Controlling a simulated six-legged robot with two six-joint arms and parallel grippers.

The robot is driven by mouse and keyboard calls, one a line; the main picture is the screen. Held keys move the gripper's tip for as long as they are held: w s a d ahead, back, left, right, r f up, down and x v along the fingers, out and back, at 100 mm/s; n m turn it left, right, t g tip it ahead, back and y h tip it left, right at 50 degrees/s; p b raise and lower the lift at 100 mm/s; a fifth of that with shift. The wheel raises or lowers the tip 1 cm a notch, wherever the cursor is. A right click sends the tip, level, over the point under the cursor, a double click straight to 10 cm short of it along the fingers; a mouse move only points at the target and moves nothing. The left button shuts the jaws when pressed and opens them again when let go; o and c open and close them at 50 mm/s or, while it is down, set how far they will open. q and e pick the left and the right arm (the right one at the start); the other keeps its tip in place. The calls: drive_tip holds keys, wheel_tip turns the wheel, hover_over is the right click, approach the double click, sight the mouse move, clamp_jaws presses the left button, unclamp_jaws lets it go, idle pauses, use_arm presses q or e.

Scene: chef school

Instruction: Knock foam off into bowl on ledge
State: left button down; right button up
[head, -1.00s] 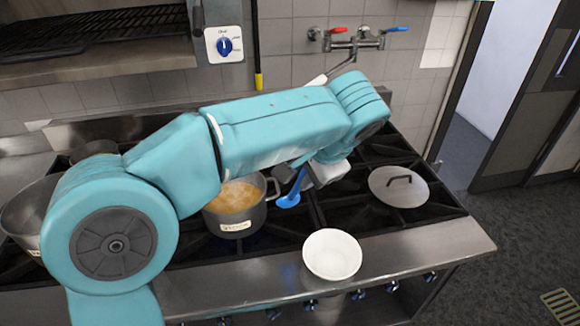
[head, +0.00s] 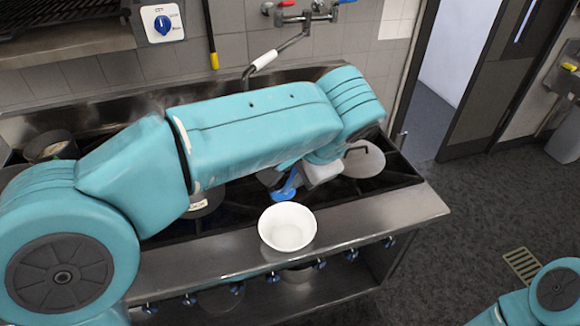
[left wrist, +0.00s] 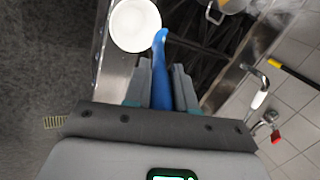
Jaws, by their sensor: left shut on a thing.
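My left gripper (head: 300,178) is shut on the handle of a blue ladle-like tool (head: 284,192). The tool is held just behind the white bowl (head: 288,229), its head low and close to the bowl's far rim. The bowl stands on the steel front ledge (head: 220,238) of the stove and looks empty. In the left wrist view the blue tool (left wrist: 161,80) sticks out between the fingers, its tip at the edge of the bowl (left wrist: 134,25). I cannot tell whether it touches, or see foam on it. My right gripper is out of view.
The stock pot (head: 203,204) is mostly hidden behind my left arm; its yellowish soup shows in the left wrist view (left wrist: 232,5). A lid (head: 364,160) lies on the right burners. A wall tap (head: 300,18) is behind. Knobs line the stove front.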

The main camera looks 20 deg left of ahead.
use_arm(q)
wheel_tip(320, 180, down, 8)
drive_tip(key=d+b, duration=0.1)
drive_tip(key=b, duration=0.6)
drive_tip(key=shift+s+f, duration=0.2)
drive_tip(key=shift+s, duration=0.15)
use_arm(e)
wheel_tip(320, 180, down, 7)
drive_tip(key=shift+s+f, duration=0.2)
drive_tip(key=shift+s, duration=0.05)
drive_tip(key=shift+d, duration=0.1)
